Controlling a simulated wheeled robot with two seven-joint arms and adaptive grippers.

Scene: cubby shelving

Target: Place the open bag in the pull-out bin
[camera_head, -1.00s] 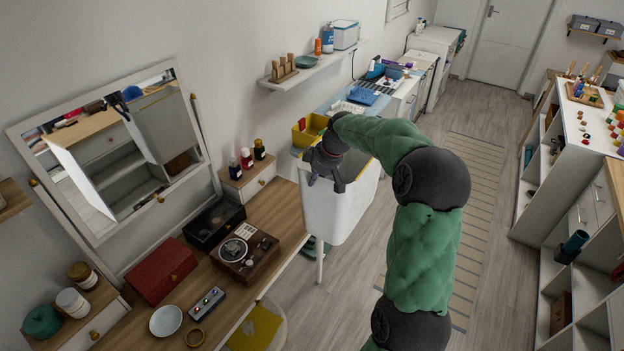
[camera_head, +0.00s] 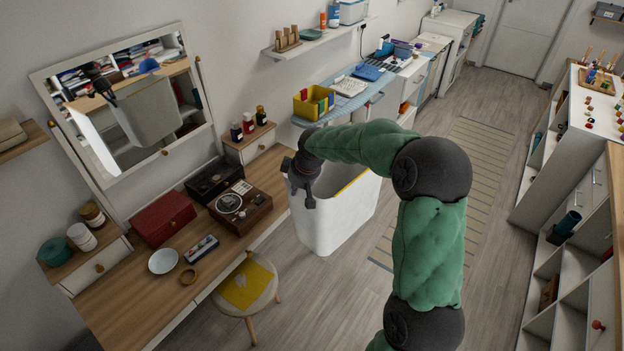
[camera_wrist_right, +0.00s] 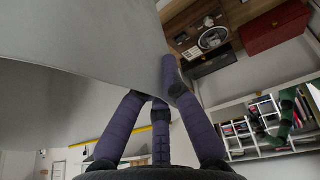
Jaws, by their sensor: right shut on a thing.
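The open bag (camera_head: 330,222) is a tall white box-shaped bag with a yellow line along its rim. It hangs upright beside the wooden vanity desk in the head view. My right gripper (camera_head: 303,193) is shut on the bag's rim at its upper left side. In the right wrist view the bag (camera_wrist_right: 85,35) fills the upper left as a pale grey surface, and the purple fingers (camera_wrist_right: 165,88) of my right gripper meet at its edge. The bag's inside is mostly hidden by my green arm. I cannot make out a pull-out bin in these views. My left gripper is not in view.
The desk (camera_head: 130,300) holds a record player (camera_head: 238,207) and red box (camera_head: 163,219). A stool (camera_head: 247,287) with a yellow seat patch stands in front. An ironing board (camera_head: 345,103) stands behind the bag. Open floor and a striped rug (camera_head: 470,165) lie right, before shelving (camera_head: 575,240).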

